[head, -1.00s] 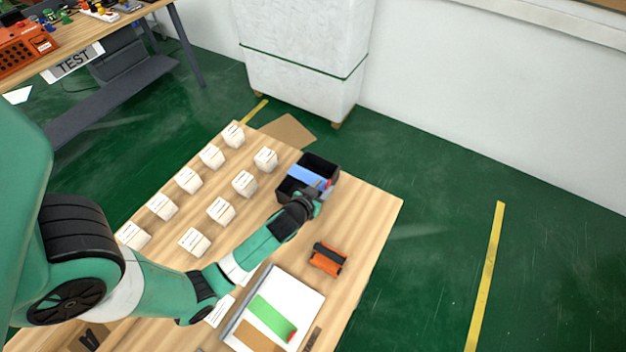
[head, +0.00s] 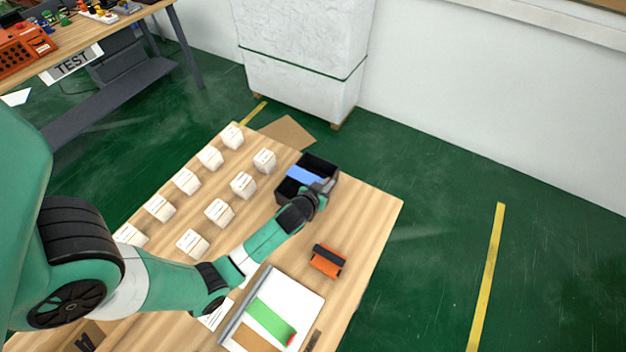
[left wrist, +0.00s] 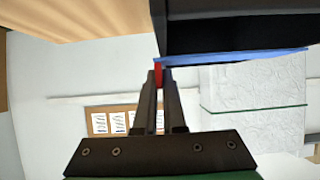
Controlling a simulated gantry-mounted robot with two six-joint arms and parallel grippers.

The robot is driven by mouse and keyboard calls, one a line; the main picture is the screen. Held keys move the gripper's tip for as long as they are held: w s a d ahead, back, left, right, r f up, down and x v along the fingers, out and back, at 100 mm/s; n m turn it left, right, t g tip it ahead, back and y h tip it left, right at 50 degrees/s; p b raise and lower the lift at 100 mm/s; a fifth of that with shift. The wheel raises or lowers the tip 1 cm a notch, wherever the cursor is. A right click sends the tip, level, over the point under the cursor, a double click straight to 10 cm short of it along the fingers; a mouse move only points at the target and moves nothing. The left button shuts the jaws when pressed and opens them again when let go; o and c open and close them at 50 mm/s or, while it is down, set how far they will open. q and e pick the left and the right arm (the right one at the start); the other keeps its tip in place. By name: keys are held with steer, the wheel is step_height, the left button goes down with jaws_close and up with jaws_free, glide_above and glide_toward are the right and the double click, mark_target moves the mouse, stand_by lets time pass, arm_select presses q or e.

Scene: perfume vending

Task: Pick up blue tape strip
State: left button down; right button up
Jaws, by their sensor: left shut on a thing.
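The blue tape strip (head: 304,176) lies across the top of a black open box (head: 282,190) on the wooden table. In the left wrist view the strip (left wrist: 235,58) shows as a thin blue edge along the box (left wrist: 230,15), with a red end tab (left wrist: 158,74). My left gripper (head: 326,186) is at the strip's right end, by the box's right side. It is shut on the red end tab, which shows between its two fingers (left wrist: 158,82) in the left wrist view. In the head view the gripper hides this tab. My right gripper is not in view.
Rows of small white boxes (head: 219,212) stand left of the black box. An orange and black item (head: 328,261) lies nearer, right of my arm. A white board with a green strip (head: 270,318) lies at the front. The table's right side is bare.

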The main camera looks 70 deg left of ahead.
arm_select(q)
steer(key=r, duration=0.1)
steer(key=r+p, duration=0.1)
steer(key=r, duration=0.1)
steer(key=r+p, duration=0.1)
steer(key=r, duration=0.1)
steer(key=shift+s+d, duration=0.35)
steer(key=shift+s, duration=0.05)
steer(key=a+p+v, duration=0.1)
steer(key=p+v, duration=0.2)
steer(key=v, duration=1.2)
steer(key=shift+s+r, duration=0.3)
steer(key=shift+r, duration=0.1)
